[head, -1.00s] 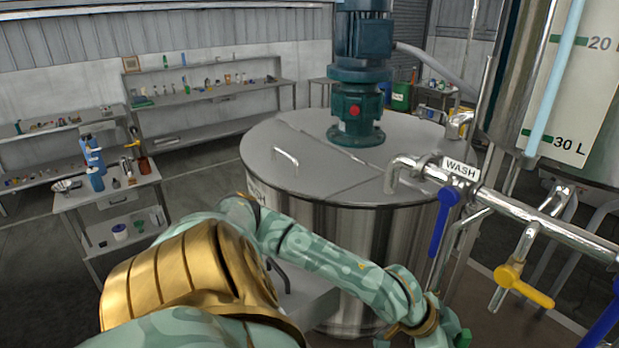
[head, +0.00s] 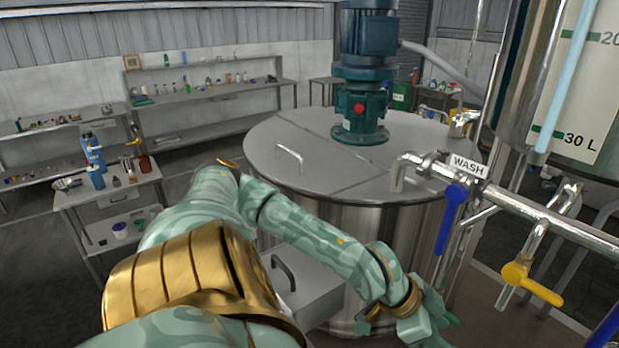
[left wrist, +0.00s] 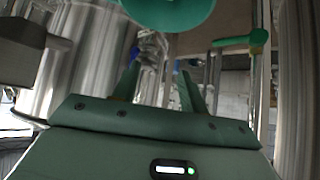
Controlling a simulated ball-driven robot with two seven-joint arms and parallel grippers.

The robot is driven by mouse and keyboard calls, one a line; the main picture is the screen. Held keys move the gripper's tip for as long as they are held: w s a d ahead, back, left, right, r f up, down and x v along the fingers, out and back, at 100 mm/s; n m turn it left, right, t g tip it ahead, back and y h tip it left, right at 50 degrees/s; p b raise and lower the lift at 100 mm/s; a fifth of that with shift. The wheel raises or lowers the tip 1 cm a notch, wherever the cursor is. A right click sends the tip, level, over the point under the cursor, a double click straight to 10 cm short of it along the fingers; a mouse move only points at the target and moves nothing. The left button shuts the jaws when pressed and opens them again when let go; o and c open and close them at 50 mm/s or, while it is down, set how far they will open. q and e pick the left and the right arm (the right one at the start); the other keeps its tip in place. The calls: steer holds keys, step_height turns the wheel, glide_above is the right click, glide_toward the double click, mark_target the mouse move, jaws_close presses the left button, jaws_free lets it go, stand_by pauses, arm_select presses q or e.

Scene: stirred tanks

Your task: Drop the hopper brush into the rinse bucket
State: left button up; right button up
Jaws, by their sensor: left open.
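My left gripper (head: 436,330) is low in front of the steel tank in the head view, partly cut off by the bottom edge. In the left wrist view its two fingers (left wrist: 160,88) stand apart with nothing held between them. A rounded teal thing (left wrist: 172,8) is at the top of that view; I cannot tell what it is. I cannot make out the hopper brush or the rinse bucket for certain in either view. My right gripper is not in view.
The large tank (head: 350,165) with a green motor (head: 365,70) fills the middle. A WASH pipe (head: 520,205) with blue and yellow lever valves (head: 530,283) crosses the right. A cart (head: 110,190) with bottles stands left, before wall shelves (head: 210,92).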

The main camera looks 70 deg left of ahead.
arm_select(q)
steer(key=p+v, duration=0.3)
steer(key=v, duration=0.7)
steer(key=shift+r, duration=0.35)
steer(key=shift+s+a, duration=0.15)
steer(key=shift+f, duration=0.1)
